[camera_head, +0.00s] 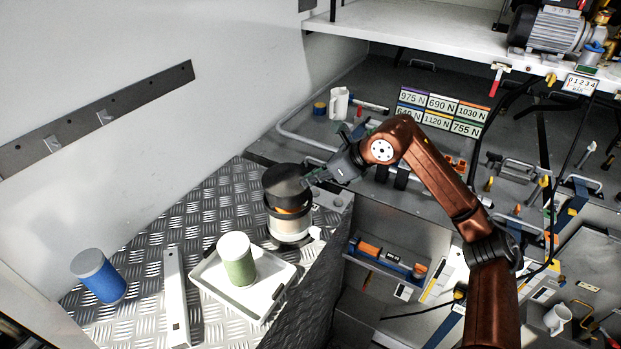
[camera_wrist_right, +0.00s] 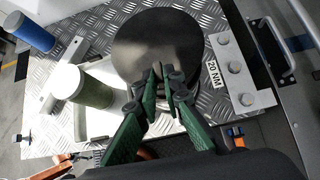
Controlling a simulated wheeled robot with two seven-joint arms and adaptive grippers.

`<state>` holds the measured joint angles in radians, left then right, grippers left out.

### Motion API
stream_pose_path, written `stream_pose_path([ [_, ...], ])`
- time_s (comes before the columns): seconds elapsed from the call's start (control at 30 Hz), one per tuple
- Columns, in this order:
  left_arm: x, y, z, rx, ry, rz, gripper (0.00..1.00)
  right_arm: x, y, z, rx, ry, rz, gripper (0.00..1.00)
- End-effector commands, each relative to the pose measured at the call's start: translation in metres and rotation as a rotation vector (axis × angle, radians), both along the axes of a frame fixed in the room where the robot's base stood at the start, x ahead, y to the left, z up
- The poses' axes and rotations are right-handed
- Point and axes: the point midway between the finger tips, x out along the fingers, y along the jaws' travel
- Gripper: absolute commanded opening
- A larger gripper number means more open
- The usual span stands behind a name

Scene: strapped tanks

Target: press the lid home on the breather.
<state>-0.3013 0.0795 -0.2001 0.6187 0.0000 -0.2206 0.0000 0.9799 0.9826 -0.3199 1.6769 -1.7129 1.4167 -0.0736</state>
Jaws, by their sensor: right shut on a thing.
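The dark round lid (camera_head: 286,182) is at the top of the breather (camera_head: 290,229), a pale cylinder with a black ring around it. An orange band shows between lid and ring. In the head view I cannot tell whether the lid is fully seated. My right gripper (camera_head: 316,179) reaches in from the right at the lid's edge. In the right wrist view the lid (camera_wrist_right: 155,42) is a large dark disc, and my right gripper (camera_wrist_right: 166,75) has its green fingers close together at its near part, shut on it. The lid hides the breather body there. My left gripper is not in view.
A white tray (camera_head: 211,280) holding a green cylinder with a white top (camera_head: 238,262) lies close to the breather. A blue cylinder (camera_head: 102,282) stands at the left. A pale metal bar (camera_head: 176,300) lies between them. The tread-plate surface drops off at the right.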

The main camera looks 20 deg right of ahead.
Motion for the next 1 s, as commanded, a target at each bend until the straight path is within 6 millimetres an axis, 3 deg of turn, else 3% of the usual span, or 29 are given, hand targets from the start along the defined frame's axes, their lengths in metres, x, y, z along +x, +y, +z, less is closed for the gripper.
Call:
stream_pose_path([
  [1.0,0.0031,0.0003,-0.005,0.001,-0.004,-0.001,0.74,-0.0003,0.0002,0.0002,0.0,0.0,0.0,0.0],
])
